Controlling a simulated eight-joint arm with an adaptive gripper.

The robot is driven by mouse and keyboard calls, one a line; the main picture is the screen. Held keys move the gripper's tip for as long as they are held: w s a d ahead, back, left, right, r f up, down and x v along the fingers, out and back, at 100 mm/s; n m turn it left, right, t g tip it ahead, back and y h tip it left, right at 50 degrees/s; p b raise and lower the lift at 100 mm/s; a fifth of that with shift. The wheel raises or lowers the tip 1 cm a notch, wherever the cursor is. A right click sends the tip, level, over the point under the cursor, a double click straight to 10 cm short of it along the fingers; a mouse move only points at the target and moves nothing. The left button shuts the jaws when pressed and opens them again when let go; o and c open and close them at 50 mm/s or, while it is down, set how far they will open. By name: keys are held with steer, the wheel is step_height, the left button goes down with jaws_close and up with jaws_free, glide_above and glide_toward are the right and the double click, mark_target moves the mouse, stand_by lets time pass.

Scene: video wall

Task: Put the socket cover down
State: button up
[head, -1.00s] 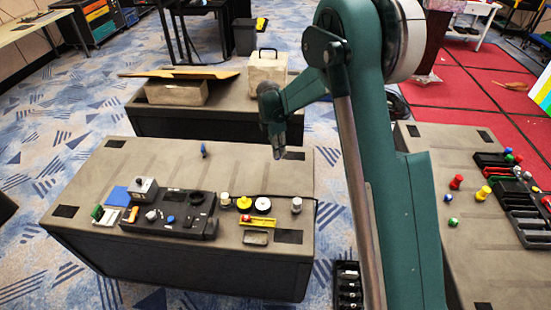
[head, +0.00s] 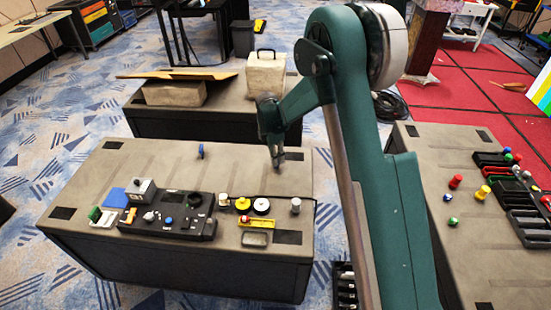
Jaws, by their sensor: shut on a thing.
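My gripper (head: 276,161) hangs at the end of the green arm, above the right part of the near grey table (head: 155,165). It is shut on the socket cover. The cover is too small and dark at the fingertips to make out its shape. The fingers point down, behind the row of small parts. A black panel (head: 208,228) with a round dark socket (head: 194,199) lies on the table to the left of the gripper.
A yellow disc (head: 243,204), a white disc (head: 261,206) and a grey knob (head: 295,205) stand near the gripper. A small blue piece (head: 201,151) stands farther back. A grey box (head: 142,191) sits at the left. The table's back left is clear.

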steer(key=shift+f, duration=0.1)
steer(key=o, duration=0.7)
steer(key=r, duration=0.4)
steer(key=r+p, duration=0.1)
steer(key=r, duration=0.3)
steer(key=a+r+p, duration=0.1)
steer(key=r, duration=0.3)
steer(key=shift+s+a+r, duration=0.1)
steer(key=shift+s, duration=0.3)
stand_by(0.5)
